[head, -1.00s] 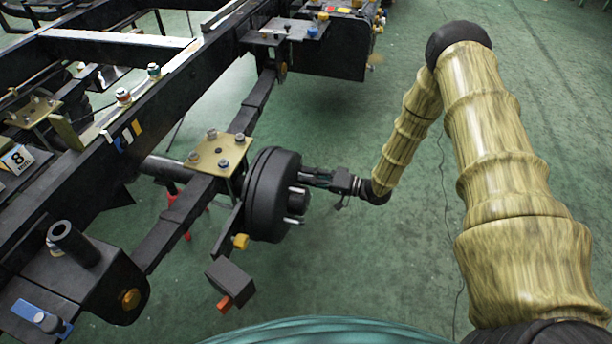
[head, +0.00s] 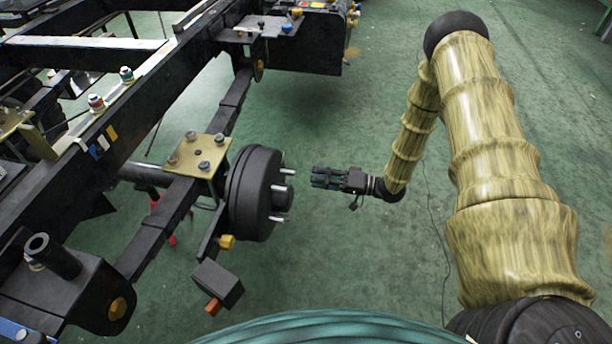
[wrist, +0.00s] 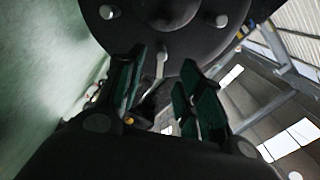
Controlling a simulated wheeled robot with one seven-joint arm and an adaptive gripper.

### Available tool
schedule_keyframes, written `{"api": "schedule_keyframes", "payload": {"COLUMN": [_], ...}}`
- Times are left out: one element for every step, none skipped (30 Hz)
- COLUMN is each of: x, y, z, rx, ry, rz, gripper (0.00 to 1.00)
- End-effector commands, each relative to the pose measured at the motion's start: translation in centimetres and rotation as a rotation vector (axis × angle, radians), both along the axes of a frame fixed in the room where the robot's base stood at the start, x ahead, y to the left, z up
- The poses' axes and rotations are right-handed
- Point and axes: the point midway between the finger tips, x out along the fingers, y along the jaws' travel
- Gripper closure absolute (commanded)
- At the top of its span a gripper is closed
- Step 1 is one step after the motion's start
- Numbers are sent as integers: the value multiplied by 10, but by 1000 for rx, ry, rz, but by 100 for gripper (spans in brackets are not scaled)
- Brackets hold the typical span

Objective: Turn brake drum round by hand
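The black brake drum (head: 252,195) sits at the end of the axle in the head view, its hub face and silver studs turned to the right. My gripper (head: 318,178) is to the right of the drum, apart from it, with its fingers pointing at the hub. In the wrist view, the drum (wrist: 195,45) fills the top, with several studs showing around its hub. The two green-padded fingers of my gripper (wrist: 160,88) stand apart, with a stud visible between them in the picture. Nothing is held.
The black chassis frame (head: 105,140) runs along the left. A brass-coloured plate with bolts (head: 196,165) sits left of the drum. A dark block with an orange end (head: 218,283) is below the drum. The green floor (head: 330,120) to the right is clear.

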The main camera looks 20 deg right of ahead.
Motion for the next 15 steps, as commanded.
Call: {"api": "schedule_keyframes", "payload": {"x": [-3,-5,-7,-9,-10,-11,-12,-12,-13,-13,-13,-13,-13,-13,-13], "y": [-6,-8,-11,-13,-15,-17,-18,-18,-19,-19,-19,-19,-19,-19,-19], "z": [0,0,0,0,0,0,0,0,0,0,0,0,0,0,0], "rx": [0,0,0,0,0,1,1,1,1,1,1,1,1,1,1], "ry": [0,0,0,0,0,-1,-1,-1,-1,-1,-1,-1,-1,-1,-1], "rz": [-1,-1,-1,-1,0,0,0,0,0,0,0,0,0,0,0], "gripper": [63,63,63,63,63,63,63,63,63,63,63,63,63,63,63]}}
